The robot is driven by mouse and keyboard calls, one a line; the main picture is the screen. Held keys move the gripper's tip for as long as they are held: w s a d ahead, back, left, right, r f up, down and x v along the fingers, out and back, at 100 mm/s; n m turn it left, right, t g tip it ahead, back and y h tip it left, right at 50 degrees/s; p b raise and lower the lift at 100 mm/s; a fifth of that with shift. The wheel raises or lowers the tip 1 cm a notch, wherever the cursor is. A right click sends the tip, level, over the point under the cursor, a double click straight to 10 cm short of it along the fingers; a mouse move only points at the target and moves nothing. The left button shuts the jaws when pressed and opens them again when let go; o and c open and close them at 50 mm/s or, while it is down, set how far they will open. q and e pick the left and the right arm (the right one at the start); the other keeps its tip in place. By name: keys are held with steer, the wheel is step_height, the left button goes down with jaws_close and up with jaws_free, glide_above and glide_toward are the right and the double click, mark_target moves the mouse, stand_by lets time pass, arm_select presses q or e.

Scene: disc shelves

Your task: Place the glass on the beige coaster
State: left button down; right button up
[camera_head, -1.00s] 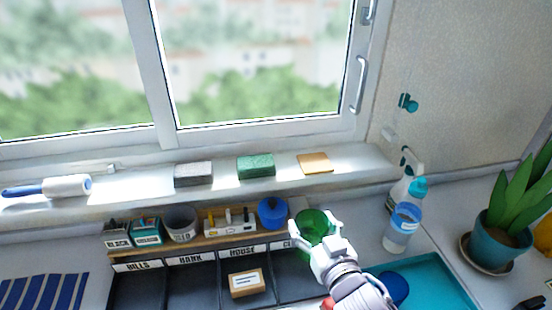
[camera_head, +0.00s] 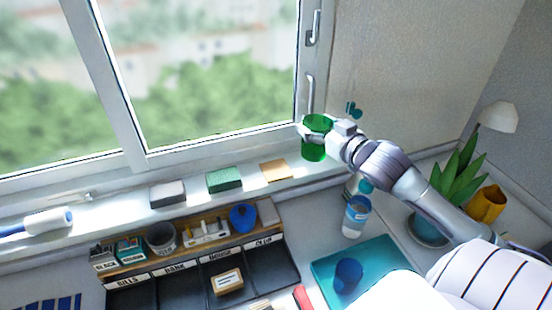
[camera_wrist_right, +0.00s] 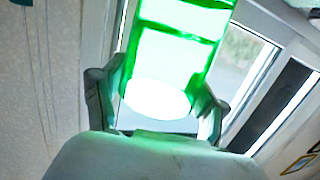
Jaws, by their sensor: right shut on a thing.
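The green glass (camera_head: 314,150) is held upright by my right gripper (camera_head: 318,135), in front of the window frame's right side. In the right wrist view the green glass (camera_wrist_right: 175,60) stands between the two dark fingers (camera_wrist_right: 155,108), which are shut on it. The beige coaster (camera_head: 275,171) lies flat on the window sill, to the left of and below the glass in the head view. Nothing lies on the coaster. My left gripper is not in view.
A desk organizer (camera_head: 190,262) stands below the sill.

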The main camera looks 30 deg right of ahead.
steer(key=w+a+f+p, duration=0.1)
steer(key=w+f, duration=0.2)
steer(key=w+a+f+p, duration=0.1)
steer(key=w+a+f, duration=0.1)
steer(key=w+f, duration=0.1)
steer(key=w+a+f+p, duration=0.1)
steer(key=w+f, duration=0.3)
steer(key=shift+w+a, duration=0.2)
steer(key=shift+a, duration=0.2)
steer(key=shift+f, duration=0.35)
steer(key=shift+f, duration=0.1)
steer(key=o, duration=1.8)
